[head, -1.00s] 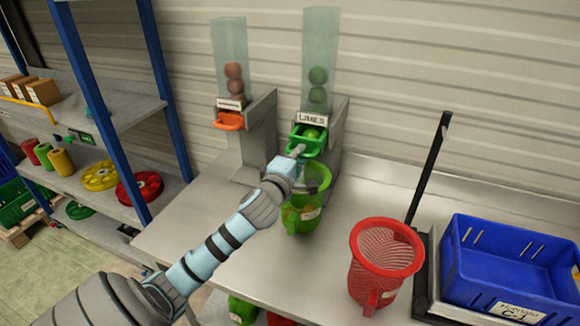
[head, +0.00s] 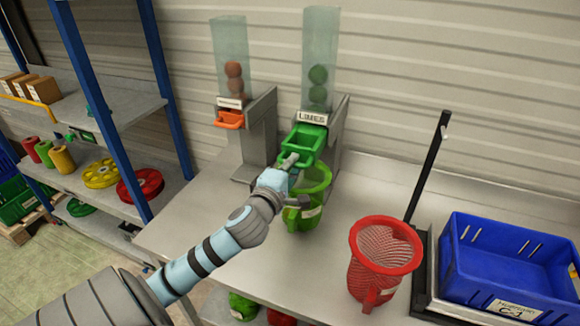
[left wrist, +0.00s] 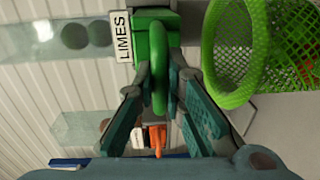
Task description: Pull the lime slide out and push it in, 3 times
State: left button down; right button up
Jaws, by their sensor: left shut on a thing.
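The green lime slide (head: 305,140) sits at the foot of the clear tube with the LIMES label (head: 312,118). It is pulled out toward me, and its open tray looks empty. My left gripper (head: 289,161) is shut on the slide's front handle. In the left wrist view the fingers (left wrist: 160,80) close on both sides of the green handle loop (left wrist: 160,58). Limes (head: 318,84) are stacked in the tube. My right gripper is not in view.
An orange slide (head: 230,119) under another tube stands to the left. A red net basket (head: 386,245) stands on the table at the right, beside a blue crate (head: 510,255) and a black post (head: 428,165). The table front between is clear.

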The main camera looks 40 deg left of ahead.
aim_at(307, 141)
pick_arm(q)
jog(key=shift+f, duration=0.2)
jog(key=shift+r+b+x, duration=0.2)
jog(key=shift+b+x, duration=0.25)
jog(key=shift+x, duration=2.45)
jog(key=shift+b+x, duration=0.55)
jog(key=shift+x, duration=1.75)
jog(key=shift+r, duration=0.15)
jog(key=c, duration=1.7)
grip_release()
jog(key=shift+o, duration=0.5)
jog(key=shift+w+a, duration=0.1)
